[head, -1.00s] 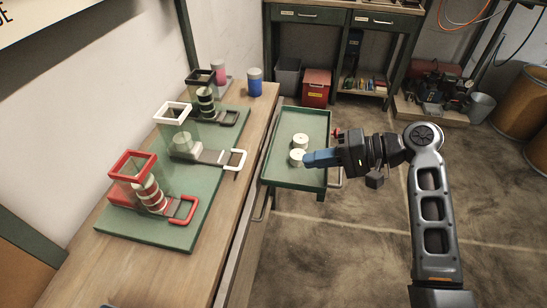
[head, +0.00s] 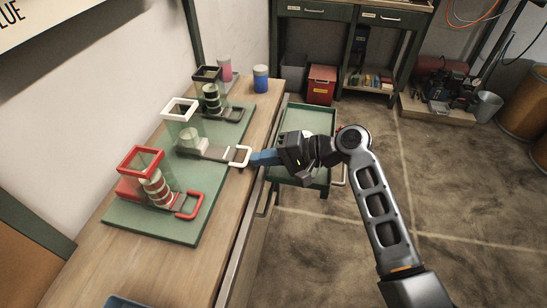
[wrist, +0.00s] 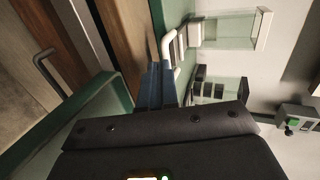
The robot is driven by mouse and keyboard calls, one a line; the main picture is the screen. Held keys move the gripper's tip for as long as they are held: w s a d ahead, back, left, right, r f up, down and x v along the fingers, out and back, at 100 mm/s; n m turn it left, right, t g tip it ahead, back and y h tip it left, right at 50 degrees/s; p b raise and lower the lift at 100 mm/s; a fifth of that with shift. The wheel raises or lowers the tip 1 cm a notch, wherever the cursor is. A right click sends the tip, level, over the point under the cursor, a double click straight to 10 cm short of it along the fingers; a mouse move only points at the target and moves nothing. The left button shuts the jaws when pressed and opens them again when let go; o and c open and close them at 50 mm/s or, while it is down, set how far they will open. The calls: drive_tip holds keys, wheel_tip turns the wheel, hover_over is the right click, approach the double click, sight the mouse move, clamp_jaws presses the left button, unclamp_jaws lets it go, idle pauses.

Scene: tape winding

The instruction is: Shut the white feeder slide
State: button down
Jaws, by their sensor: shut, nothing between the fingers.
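The white feeder (head: 181,107) stands between the red and black ones on the green board (head: 150,228). Its grey slide (head: 216,151) sticks out toward the right, and its white loop handle (head: 240,154) reaches past the board's edge. My gripper (head: 254,159) is shut and empty, its blue fingers just right of the handle and pointing at it. Whether they touch it I cannot tell. In the wrist view the handle (wrist: 167,46) is beside the blue fingertips (wrist: 157,70), and the feeder's white rim (wrist: 263,28) is at upper right.
The red feeder (head: 140,160) with its red handle (head: 190,206) is nearer, the black feeder (head: 207,75) farther. A blue can (head: 261,78) and a pink one (head: 225,68) stand at the back. A green cart (head: 310,116) is partly hidden behind my arm.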

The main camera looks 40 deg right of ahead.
sight(248, 156)
drive_tip(key=shift+w, duration=0.1)
drive_tip(key=shift+w+a, duration=1.1)
drive_tip(key=shift+w, duration=0.25)
drive_tip(key=shift+s, duration=0.1)
